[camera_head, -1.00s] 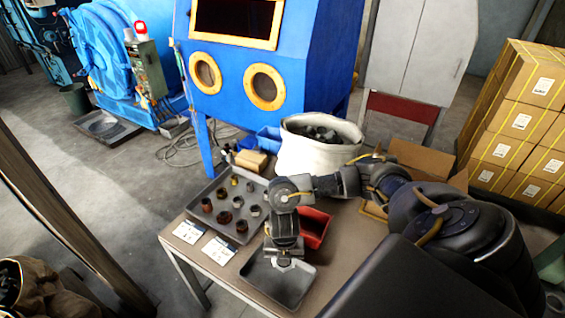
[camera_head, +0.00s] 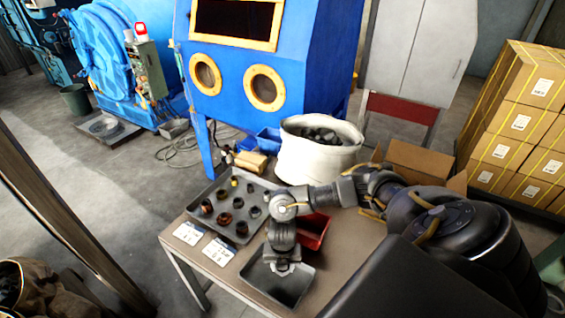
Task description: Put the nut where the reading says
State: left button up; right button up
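Several small round metal parts, some rusty brown and some grey, lie on a dark grey tray (camera_head: 206,228); I cannot tell which is the nut. A dark grey bin (camera_head: 290,294) stands at the table's front. A red bin (camera_head: 318,228) stands behind it, partly hidden by my arm. My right gripper (camera_head: 281,270) points down over the back part of the grey bin. Its fingers are too small and dark to show whether they are open or hold anything. My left gripper is out of view. Two white cards (camera_head: 188,233) (camera_head: 219,251) lie left of the grey bin; their print is unreadable.
A white tub (camera_head: 315,160) of dark pieces stands behind the table. A blue cabinet (camera_head: 230,105) with two round ports stands at the back. An open cardboard box (camera_head: 420,160) and stacked cartons (camera_head: 520,120) are at right.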

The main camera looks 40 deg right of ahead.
jog(key=o, duration=1.1)
jog(key=shift+f, duration=0.15)
jog(key=shift+r, duration=0.3)
notch_tip(320, 180, up, 12)
jog(key=p, duration=0.1)
jog(key=shift+p, duration=0.35)
